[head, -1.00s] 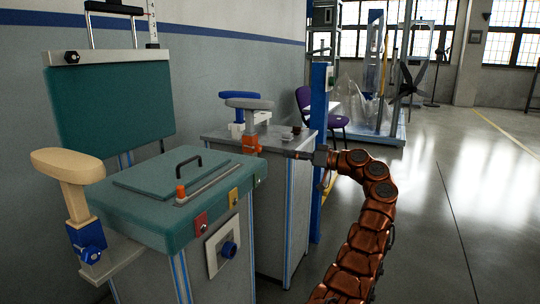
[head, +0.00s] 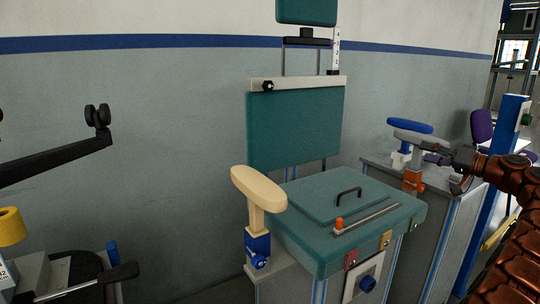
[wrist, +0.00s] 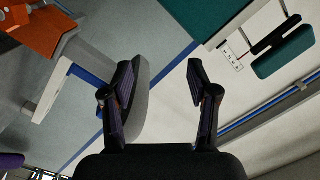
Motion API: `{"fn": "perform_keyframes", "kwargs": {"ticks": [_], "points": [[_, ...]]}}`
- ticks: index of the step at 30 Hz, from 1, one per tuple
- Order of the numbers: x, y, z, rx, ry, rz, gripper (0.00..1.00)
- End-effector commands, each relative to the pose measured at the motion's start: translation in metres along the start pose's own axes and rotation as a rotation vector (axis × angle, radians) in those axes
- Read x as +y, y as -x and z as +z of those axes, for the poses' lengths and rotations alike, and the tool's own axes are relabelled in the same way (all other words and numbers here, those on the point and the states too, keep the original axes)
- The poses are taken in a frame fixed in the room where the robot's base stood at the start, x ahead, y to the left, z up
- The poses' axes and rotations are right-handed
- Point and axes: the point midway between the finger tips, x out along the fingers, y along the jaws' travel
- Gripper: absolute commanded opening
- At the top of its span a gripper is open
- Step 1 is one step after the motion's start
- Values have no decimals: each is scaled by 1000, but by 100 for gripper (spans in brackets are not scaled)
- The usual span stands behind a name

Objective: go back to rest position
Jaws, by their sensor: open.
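My gripper (wrist: 160,95) is open in the wrist view, its two dark fingers spread with nothing between them. In the head view my gripper (head: 452,158) is small at the right, close to the grey armrest (head: 420,139) with the orange base (head: 413,181). The grey armrest also shows behind the left finger in the wrist view (wrist: 139,100); I cannot tell whether they touch. My copper-coloured arm runs down the right edge of the head view.
A chair rig with a teal seat (head: 340,215), teal backrest (head: 296,127) and beige armrest (head: 259,189) stands mid-view. A grey cabinet (head: 440,215) and blue post (head: 492,190) stand right. Black equipment (head: 70,270) is at lower left. A wall runs behind.

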Motion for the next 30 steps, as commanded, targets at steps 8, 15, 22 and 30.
{"fn": "perform_keyframes", "kwargs": {"ticks": [8,15,22,30], "points": [[-92,-54,9,-147,-148,-12,59],[-172,-88,45,-314,-239,12,59],[-249,-103,93,-487,-292,68,59],[-331,-90,159,-695,-306,173,59]]}}
